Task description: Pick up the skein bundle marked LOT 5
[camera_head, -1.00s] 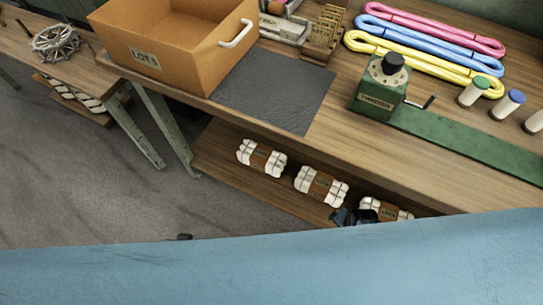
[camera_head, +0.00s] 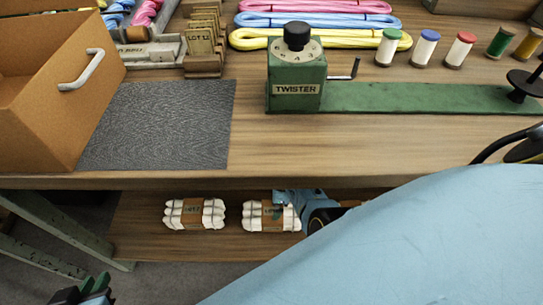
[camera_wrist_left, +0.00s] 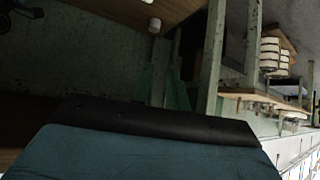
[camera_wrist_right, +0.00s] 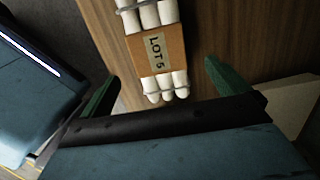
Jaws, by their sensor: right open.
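The skein bundle marked LOT 5 (camera_wrist_right: 157,48) shows in the right wrist view as white skeins in a brown band with a readable label. It lies on a wooden surface, just ahead of the open fingers of my right gripper (camera_wrist_right: 162,72), and is not held. In the head view, my right gripper (camera_head: 288,198) is low by the under-shelf, overlapping the right end of a white bundle (camera_head: 265,216). I cannot tell which head-view bundle is LOT 5. My left gripper (camera_head: 96,284) is low at the bottom left, its green fingertips close together and empty.
Another white bundle (camera_head: 195,214) lies left on the lower shelf (camera_head: 140,225). The tabletop above carries an orange box (camera_head: 30,120), a dark mat (camera_head: 160,125), a green twister (camera_head: 297,75), coloured skeins and spools. My right arm covers the lower right.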

